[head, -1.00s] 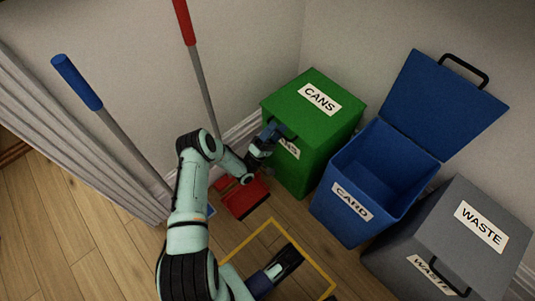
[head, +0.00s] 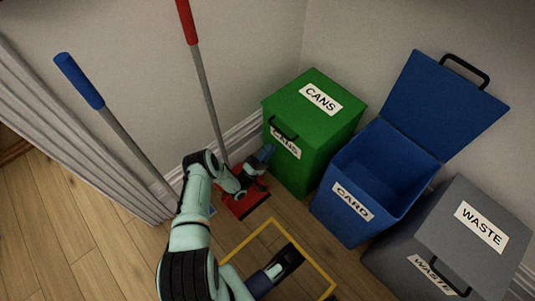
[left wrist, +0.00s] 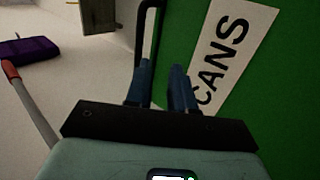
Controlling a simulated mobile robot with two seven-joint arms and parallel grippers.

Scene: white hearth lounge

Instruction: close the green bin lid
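The green bin (head: 330,150) with a CANS label stands in the corner, its lid (head: 306,90) lying flat across the top. A black handle (head: 283,128) hangs at the lid's front edge. My left gripper (head: 264,154) is just in front of and below the handle, apart from it in the head view. In the left wrist view its two blue fingers (left wrist: 161,82) are spread with nothing visibly held. The green front (left wrist: 285,95) and the handle (left wrist: 148,20) show beyond them.
A blue CARD bin (head: 355,216) stands open to the right, then a grey WASTE bin (head: 440,235), lid down. A red dustpan (head: 246,203) lies below my gripper. Blue- and red-topped poles (head: 78,80) lean left.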

